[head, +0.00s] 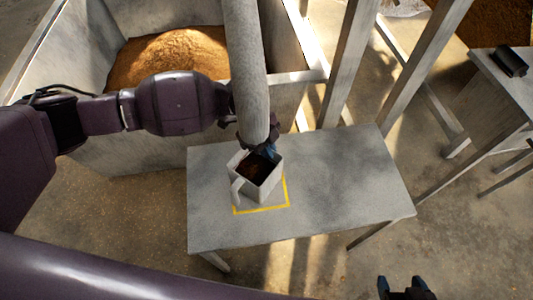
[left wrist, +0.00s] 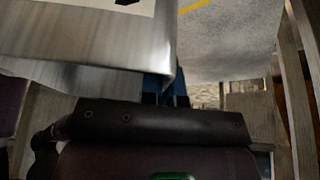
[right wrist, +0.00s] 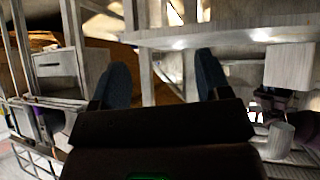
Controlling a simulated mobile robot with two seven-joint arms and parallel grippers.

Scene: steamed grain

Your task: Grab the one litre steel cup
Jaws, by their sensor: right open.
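A square steel cup (head: 271,180) with a side handle and dark brown contents stands on the grey table, over part of a yellow outline. My left gripper (head: 268,149) is at the cup's far rim, partly hidden by the pipe and the cup. In the left wrist view, the cup's shiny wall (left wrist: 110,65) is very close and covers part of the blue fingers (left wrist: 165,92). I cannot tell whether they grip it. My right gripper (head: 402,286) is open and empty in front of the table; its fingers stand apart in the right wrist view (right wrist: 163,85).
A large bin (head: 70,50) of orange-brown grain (head: 170,55) is behind at left. Wooden posts (head: 350,55) stand behind the table (head: 350,180), whose right part is clear. Another table (head: 505,85) is at right.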

